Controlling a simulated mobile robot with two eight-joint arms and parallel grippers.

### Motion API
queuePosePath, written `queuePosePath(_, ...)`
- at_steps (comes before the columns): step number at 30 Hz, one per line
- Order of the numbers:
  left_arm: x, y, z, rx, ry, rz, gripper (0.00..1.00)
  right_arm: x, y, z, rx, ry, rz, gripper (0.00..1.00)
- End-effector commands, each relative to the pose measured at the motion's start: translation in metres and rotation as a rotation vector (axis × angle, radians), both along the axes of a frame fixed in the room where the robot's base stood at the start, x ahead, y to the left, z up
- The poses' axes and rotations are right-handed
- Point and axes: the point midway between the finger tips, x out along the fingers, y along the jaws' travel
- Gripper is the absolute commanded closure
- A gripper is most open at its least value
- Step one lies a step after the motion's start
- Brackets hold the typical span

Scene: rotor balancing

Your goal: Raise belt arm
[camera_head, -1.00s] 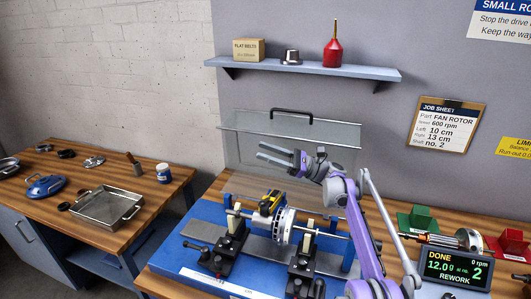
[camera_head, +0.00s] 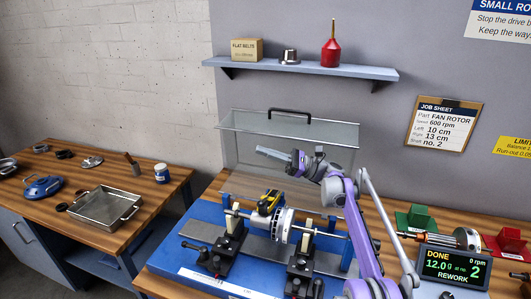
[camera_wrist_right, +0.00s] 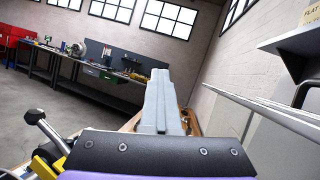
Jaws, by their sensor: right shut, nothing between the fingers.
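The belt arm appears to be the yellow-and-black part (camera_head: 268,201) over the rotor shaft on the blue balancing machine (camera_head: 190,262); its exact position is hard to tell. The white rotor (camera_head: 284,224) sits on the shaft between black supports. My right gripper (camera_head: 262,152) is shut and empty, above and behind the yellow part, apart from it. Its closed fingers (camera_wrist_right: 159,90) also show in the wrist view. My left gripper is out of view.
A clear guard with a black handle (camera_head: 290,112) stands raised behind the machine, close to my right gripper. A shelf (camera_head: 310,68) hangs above. A side table (camera_head: 62,178) with a metal tray (camera_head: 104,191) stands at left.

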Motion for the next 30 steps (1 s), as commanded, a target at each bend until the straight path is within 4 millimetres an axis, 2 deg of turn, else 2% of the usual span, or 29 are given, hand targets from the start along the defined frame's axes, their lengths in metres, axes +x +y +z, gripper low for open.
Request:
queuePosePath(19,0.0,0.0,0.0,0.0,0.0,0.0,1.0,0.0,0.0,0.0,0.0,0.0,0.0,1.0)
queuePosePath(20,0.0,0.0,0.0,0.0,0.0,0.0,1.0,0.0,0.0,0.0,0.0,0.0,0.0,0.97)
queuePosePath(27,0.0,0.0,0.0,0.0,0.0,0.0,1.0,0.0,0.0,0.0,0.0,0.0,0.0,0.55)
queuePosePath(30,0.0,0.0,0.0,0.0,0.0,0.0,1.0,0.0,0.0,0.0,0.0,0.0,0.0,0.55)
